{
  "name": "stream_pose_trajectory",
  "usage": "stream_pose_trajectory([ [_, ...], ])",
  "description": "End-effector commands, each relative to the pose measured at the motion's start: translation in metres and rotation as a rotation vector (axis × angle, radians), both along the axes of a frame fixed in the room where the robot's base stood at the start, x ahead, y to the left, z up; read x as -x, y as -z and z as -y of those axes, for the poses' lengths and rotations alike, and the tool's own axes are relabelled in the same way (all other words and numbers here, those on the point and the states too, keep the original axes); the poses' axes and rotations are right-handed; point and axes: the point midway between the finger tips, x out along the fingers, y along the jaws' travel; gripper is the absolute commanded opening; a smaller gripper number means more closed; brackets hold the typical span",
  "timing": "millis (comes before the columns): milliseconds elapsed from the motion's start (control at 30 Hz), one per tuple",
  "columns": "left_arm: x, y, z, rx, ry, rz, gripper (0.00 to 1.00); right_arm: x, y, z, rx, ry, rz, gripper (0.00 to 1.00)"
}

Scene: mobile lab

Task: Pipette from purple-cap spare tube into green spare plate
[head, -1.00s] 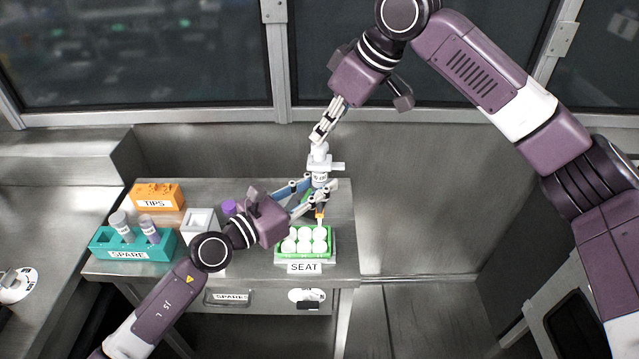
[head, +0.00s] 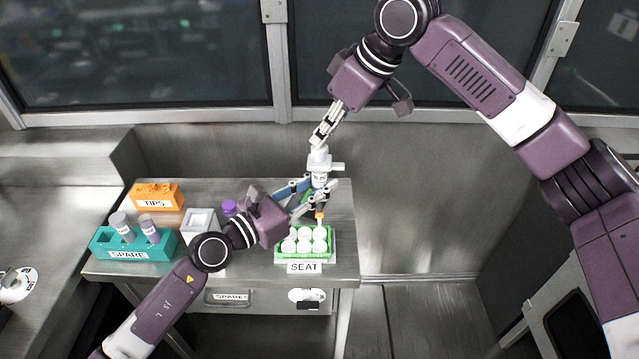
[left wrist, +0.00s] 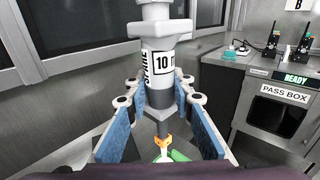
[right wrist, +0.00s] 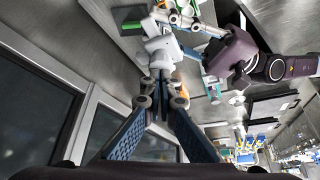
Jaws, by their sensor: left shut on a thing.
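My left gripper (head: 314,197) is shut on the white and grey pipette (head: 319,172), which stands upright over the seat. The left wrist view shows the pipette (left wrist: 160,68) between the fingers, its "10" label facing the camera, with an orange part (left wrist: 162,143) below. A green plate (head: 304,255) with several round white wells sits at the seat. The pipette's tip is just above its back right part; contact is unclear. My right gripper (head: 319,142) is shut, its fingertips at the top of the pipette. The purple cap (head: 229,207) shows behind my left gripper; its tube is hidden.
A white block (head: 200,222) stands beside my left wrist. The bench right of the plate is clear, and its edge is close.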

Motion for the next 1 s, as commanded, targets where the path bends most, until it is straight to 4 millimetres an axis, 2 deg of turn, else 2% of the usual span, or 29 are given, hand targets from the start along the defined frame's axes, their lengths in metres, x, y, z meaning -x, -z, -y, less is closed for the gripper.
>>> stream_pose_trajectory([
  [167, 0.0, -0.002, 0.0, 0.002, -0.001, 0.003, 0.01, 0.0, 0.006, 0.001, 0.001, 0.001, -0.001, 0.0],
  [433, 0.0, -0.002, 0.0, 0.003, -0.001, 0.004, 0.01, 0.0, 0.003, 0.0, 0.001, 0.001, 0.0, 0.0],
  [1000, 0.0, -0.002, 0.0, 0.002, 0.0, 0.003, 0.01, 0.0, -0.031, 0.0, 0.0, 0.0, 0.002, 0.0],
])
